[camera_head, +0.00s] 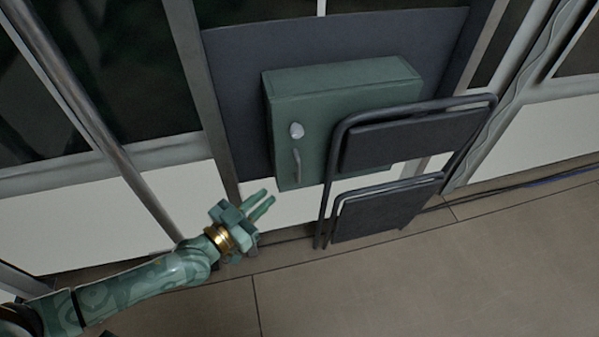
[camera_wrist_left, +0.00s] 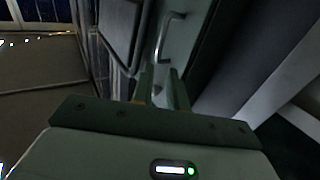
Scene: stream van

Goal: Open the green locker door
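The green locker (camera_head: 310,110) is mounted on a dark panel, and its door looks shut. A round white knob (camera_head: 296,130) sits on the left part of its front, with a grey bar handle (camera_head: 296,165) below it. My left gripper (camera_head: 262,205) is below and left of the handle, apart from it. Its two fingers are spread with nothing between them. In the left wrist view the handle (camera_wrist_left: 166,36) shows beyond the fingertips (camera_wrist_left: 158,85). The right gripper is not in view.
A dark folded chair (camera_head: 392,207) stands in front of the locker's right part and hides some of it. A metal pole (camera_head: 100,125) slants at the left. The tiled floor (camera_head: 400,290) in the foreground is clear. Cables (camera_head: 520,188) run along the wall at the right.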

